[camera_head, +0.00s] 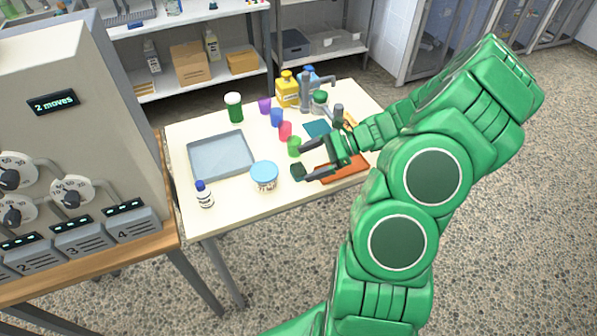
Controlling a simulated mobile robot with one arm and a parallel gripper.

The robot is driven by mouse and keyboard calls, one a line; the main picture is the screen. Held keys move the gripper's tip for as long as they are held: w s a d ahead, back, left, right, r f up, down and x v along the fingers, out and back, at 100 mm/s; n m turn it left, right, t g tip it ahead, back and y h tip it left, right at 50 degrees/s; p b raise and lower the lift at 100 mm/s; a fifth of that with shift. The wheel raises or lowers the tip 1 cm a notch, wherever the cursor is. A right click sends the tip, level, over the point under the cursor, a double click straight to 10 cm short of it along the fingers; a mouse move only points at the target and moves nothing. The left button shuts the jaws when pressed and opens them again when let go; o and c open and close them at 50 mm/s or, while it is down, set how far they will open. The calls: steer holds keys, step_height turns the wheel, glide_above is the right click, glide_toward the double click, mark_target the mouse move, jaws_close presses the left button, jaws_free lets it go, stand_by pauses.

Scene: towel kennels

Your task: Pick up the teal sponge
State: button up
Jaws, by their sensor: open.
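A flat teal piece, which looks like the teal sponge (316,128), lies on the cream table (225,213) toward the back right. My green arm hides part of the table's right side.
A green cup (294,147) is close to my fingers, with red (285,131), blue (277,117) and purple (264,105) cups behind.

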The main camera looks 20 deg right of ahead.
mark_target(300, 169)
steer(key=d+f+m, duration=0.1)
steer(key=d+f, duration=0.1)
steer(key=d+f+m+t, duration=0.1)
steer(key=d+f, duration=0.1)
steer(key=shift+w+d+m+t, duration=0.1)
steer(key=shift+m+t, duration=0.2)
steer(key=shift+m, duration=0.1)
steer(key=shift+f, duration=0.1)
steer(key=shift+w+x, duration=0.25)
steer(key=shift+x, duration=1.65)
steer(key=shift+w+x, duration=0.25)
steer(key=shift+x, duration=1.65)
steer(key=shift+d, duration=0.1)
steer(key=shift+c, duration=0.2)
steer(key=c, duration=1.1)
